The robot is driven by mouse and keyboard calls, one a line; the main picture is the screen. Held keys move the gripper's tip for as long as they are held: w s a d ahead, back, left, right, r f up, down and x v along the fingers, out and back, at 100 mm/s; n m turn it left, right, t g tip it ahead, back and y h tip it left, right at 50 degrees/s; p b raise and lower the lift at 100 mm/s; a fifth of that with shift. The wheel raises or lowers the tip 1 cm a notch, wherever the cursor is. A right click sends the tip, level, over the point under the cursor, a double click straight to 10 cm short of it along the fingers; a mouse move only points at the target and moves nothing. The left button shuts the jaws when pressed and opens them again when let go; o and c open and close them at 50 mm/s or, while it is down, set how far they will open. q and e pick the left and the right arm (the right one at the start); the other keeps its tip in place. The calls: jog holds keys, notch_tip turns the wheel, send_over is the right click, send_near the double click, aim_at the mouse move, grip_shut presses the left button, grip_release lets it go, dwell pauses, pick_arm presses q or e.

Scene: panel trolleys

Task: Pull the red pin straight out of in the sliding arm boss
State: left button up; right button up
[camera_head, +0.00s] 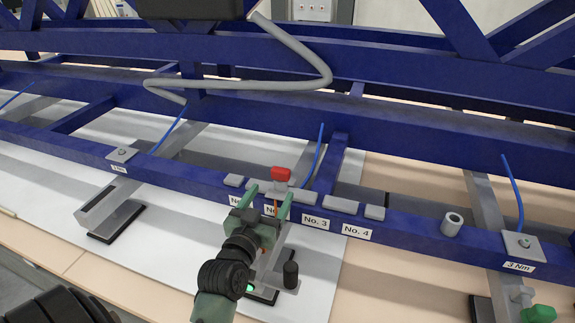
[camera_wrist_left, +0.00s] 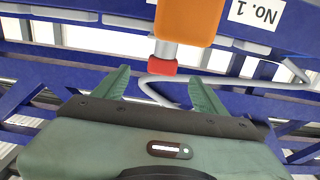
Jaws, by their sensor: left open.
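The red pin (camera_head: 281,174) shows as a red head above the blue beam in the head view. In the left wrist view the red pin (camera_wrist_left: 162,68) sits at the end of a grey part (camera_wrist_left: 166,50) beside an orange block (camera_wrist_left: 188,20). My left gripper (camera_head: 269,193) is open, its two green fingers pointing toward the pin. In the left wrist view the left gripper (camera_wrist_left: 157,77) has its fingertips on either side of the red head, with gaps on both sides. The pin's shank is hidden. My right gripper is not in view.
The blue beam (camera_head: 400,222) carries grey blocks and labels such as No. 3 (camera_head: 315,222) and No. 4 (camera_head: 356,231). A grey hose (camera_head: 300,62) loops behind the pin. Blue cables stand along the beam. A grey ring (camera_head: 452,224) stands to the right. A green-handled clamp (camera_head: 538,313) is at lower right.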

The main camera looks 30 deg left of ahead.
aim_at(279, 175)
pick_arm(q)
jog(key=w, duration=0.1)
jog(key=w+p, duration=0.1)
jog(key=w+a+r, duration=0.1)
jog(key=shift+w+a+r, duration=0.1)
jog(key=shift+w, duration=0.25)
jog(key=p+x, duration=0.1)
jog(key=x, duration=0.1)
jog(key=shift+w+a, duration=0.2)
jog(key=shift+w, duration=0.2)
jog(key=shift+w+a, duration=0.1)
jog(key=shift+w, duration=0.25)
jog(key=shift+w+f, duration=0.15)
jog(key=shift+f, duration=0.1)
jog(key=c, duration=1.4)
jog(key=shift+c, duration=0.7)
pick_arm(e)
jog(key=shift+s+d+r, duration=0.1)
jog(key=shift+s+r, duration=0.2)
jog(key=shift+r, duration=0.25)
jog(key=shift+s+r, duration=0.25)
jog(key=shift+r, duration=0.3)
